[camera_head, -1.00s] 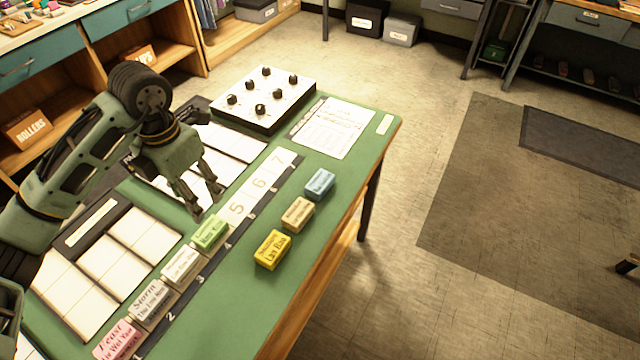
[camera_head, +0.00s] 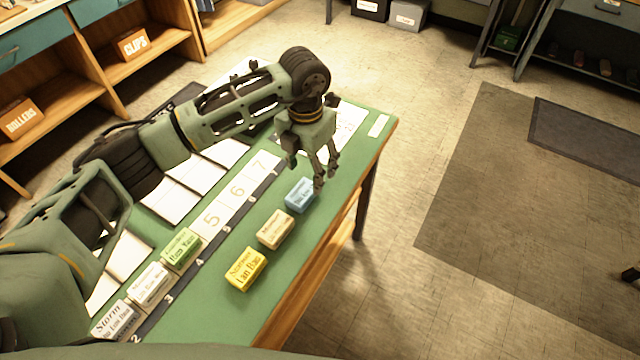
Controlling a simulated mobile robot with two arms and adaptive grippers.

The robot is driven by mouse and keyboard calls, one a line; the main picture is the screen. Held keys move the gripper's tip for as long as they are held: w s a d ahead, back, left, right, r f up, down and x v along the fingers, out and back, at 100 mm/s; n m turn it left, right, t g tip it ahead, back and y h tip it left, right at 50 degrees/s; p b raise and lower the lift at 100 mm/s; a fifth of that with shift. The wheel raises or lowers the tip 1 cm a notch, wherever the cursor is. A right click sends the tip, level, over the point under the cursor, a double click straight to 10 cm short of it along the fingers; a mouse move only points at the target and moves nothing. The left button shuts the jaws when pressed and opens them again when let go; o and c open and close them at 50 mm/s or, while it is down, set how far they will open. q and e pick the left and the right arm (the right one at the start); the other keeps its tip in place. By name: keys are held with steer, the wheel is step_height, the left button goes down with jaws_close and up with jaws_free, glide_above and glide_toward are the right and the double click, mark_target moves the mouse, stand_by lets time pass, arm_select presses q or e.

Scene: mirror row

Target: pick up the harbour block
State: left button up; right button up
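No label reading harbour can be made out. Three blocks lie loose on the green table (camera_head: 215,312): a yellow block (camera_head: 245,270), a tan block (camera_head: 275,230) and a blue block (camera_head: 299,195). The small print on the tan and blue blocks is too blurred to read. My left gripper (camera_head: 327,175) points down at the upper right of the blue block, its two fingers apart with nothing between them. One fingertip overlaps the block's edge in the picture; I cannot tell whether it touches. My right gripper is not in view.
A numbered strip (camera_head: 212,222) holds a green block (camera_head: 181,248) and white blocks (camera_head: 150,283) at its lower end; places 5 to 7 are empty. My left arm covers the table's far left part. Floor (camera_head: 400,300) lies open beyond the table's right edge.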

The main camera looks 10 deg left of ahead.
mark_target(302, 191)
arm_select(q)
steer(key=f, duration=0.1)
steer(key=s+a+f+p, duration=0.1)
steer(key=f, duration=0.1)
steer(key=shift+s+a+f+p, duration=0.25)
steer(key=shift+s+f+p, duration=0.15)
step_height(302, 191, down, 2)
steer(key=shift+w+f, duration=0.15)
steer(key=shift+f, duration=0.25)
steer(key=c, duration=1)
steer(key=shift+c, duration=1.2)
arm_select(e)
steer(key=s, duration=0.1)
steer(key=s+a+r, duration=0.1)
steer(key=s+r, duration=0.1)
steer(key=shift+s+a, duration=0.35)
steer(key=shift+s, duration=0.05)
